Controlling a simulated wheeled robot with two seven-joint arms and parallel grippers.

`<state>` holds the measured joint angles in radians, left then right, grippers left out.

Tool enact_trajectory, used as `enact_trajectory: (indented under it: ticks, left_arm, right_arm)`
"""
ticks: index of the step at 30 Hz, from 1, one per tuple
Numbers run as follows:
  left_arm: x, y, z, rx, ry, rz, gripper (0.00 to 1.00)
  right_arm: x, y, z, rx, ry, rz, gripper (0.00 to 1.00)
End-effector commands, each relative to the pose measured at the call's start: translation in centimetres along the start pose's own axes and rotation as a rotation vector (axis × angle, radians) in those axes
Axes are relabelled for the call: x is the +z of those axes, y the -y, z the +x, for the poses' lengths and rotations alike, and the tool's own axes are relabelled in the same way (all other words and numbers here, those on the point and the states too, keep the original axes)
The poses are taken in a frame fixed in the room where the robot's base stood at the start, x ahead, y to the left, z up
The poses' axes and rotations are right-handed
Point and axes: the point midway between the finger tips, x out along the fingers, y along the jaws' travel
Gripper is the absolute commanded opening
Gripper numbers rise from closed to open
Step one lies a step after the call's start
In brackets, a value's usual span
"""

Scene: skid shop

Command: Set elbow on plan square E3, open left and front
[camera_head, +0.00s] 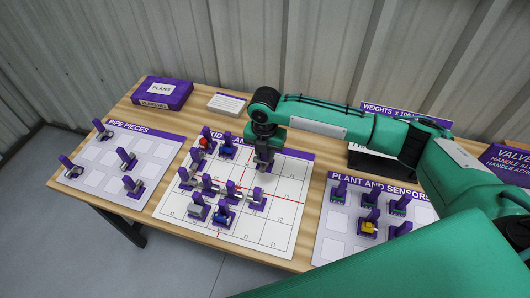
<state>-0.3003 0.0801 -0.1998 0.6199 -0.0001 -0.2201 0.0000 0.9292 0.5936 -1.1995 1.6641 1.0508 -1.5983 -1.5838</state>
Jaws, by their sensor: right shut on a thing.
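My right gripper (263,164) points down over the upper middle of the skid plan board (273,225). It is shut on a piece that is mostly hidden by the fingers, so I cannot tell its shape or which way its openings face. I cannot tell whether the piece touches the board. Several pipe pieces with purple grips stand on the board to the left and below the gripper, among them one with a red part (205,142) and one with a blue part (222,216). The label of the square under the gripper is hidden. My left gripper is out of view.
The pipe pieces mat (95,170) at left holds several pieces. The plant and sensors mat (337,222) at right holds several, one yellow (369,227). A purple plans box (162,92) and white card (228,104) lie behind. The board's lower right is clear.

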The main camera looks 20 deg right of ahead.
Motion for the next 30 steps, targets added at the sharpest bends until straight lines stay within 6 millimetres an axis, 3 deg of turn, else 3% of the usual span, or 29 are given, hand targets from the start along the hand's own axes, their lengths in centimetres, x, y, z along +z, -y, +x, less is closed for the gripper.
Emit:
enact_trajectory:
  ticks: [30]
  left_arm:
    - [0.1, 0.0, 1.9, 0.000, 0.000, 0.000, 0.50]
  right_arm:
    - [0.0, 0.0, 5.1, -0.001, 0.000, -0.001, 0.00]
